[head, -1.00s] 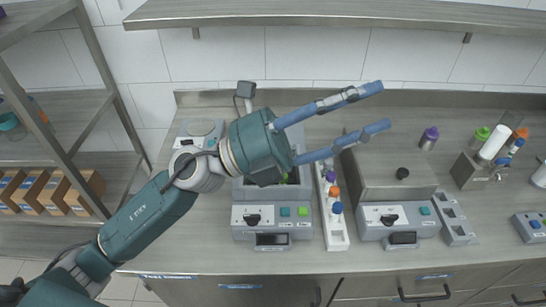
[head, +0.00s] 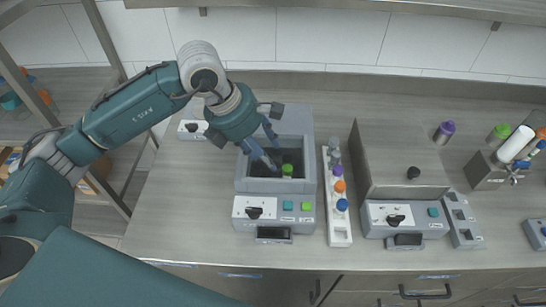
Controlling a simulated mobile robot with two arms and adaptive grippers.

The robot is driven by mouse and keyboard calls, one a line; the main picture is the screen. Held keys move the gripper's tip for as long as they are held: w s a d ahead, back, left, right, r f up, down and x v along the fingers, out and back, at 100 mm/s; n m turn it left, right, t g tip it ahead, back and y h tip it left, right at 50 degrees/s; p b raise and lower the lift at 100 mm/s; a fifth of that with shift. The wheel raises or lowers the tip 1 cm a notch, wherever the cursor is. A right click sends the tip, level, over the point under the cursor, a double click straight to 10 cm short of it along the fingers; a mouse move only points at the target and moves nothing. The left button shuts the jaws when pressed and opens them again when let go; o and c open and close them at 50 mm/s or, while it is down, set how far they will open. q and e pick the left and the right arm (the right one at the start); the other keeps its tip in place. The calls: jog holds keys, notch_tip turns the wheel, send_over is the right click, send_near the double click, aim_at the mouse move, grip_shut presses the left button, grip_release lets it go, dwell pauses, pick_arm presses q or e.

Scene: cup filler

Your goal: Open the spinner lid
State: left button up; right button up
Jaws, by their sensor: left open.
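The spinner is likely the closed grey machine (head: 405,218) right of centre. Its flat grey lid (head: 390,150) lies shut, with a small black knob (head: 413,172) near its front right corner. My left gripper (head: 272,153) is open and empty, with its blue fingers pointing down over the well of the other grey machine (head: 309,170). That is well to the left of the lid and apart from it. A green-capped tube (head: 287,170) stands in this well, just beside the fingers; I cannot tell whether they touch it. My right gripper is not in view.
A white rack (head: 340,229) with several capped tubes stands between the two machines. A grey empty-slotted rack (head: 462,222) is right of the spinner. A purple-capped bottle (head: 444,132) and a metal holder (head: 486,172) are further right. The counter (head: 185,205) is clear at left.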

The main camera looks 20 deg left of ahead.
pick_arm(q)
jog(key=shift+p+x, duration=0.6)
jog(key=shift+x, duration=2.05)
grip_shut()
